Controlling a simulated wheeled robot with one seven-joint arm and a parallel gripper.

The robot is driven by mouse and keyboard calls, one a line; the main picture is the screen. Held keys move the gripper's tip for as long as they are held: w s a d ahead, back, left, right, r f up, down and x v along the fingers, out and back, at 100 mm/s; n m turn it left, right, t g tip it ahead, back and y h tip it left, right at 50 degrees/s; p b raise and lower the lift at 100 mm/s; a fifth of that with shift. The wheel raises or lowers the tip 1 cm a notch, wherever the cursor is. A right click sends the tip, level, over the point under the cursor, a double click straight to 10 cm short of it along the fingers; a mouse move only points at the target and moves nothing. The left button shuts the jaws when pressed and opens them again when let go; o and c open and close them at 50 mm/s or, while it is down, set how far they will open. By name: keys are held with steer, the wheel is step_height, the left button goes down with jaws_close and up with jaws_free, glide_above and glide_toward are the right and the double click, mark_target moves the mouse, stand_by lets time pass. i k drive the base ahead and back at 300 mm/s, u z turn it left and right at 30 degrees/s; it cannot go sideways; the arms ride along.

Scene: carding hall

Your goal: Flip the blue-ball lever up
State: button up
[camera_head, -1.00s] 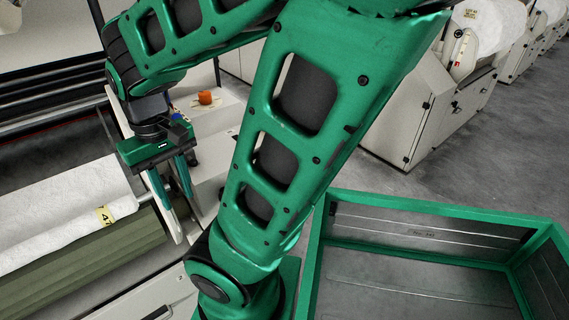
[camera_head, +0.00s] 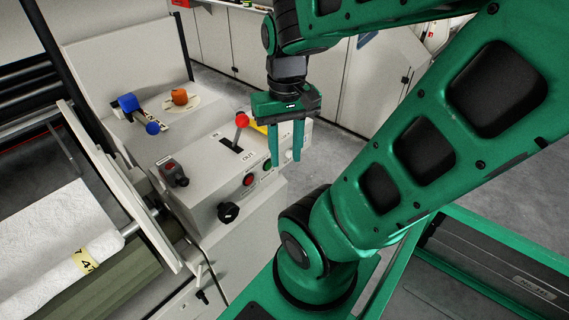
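An orange knob (camera_head: 179,97) stands right of the blue parts. A fleece roll (camera_head: 50,235) lies left. A green-rimmed bin (camera_head: 470,270) is at right.

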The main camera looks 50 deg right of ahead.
mark_target(153, 129)
steer(key=z, duration=1.55)
steer(key=k, duration=0.95)
steer(key=u, duration=0.9)
steer(key=i, duration=1)
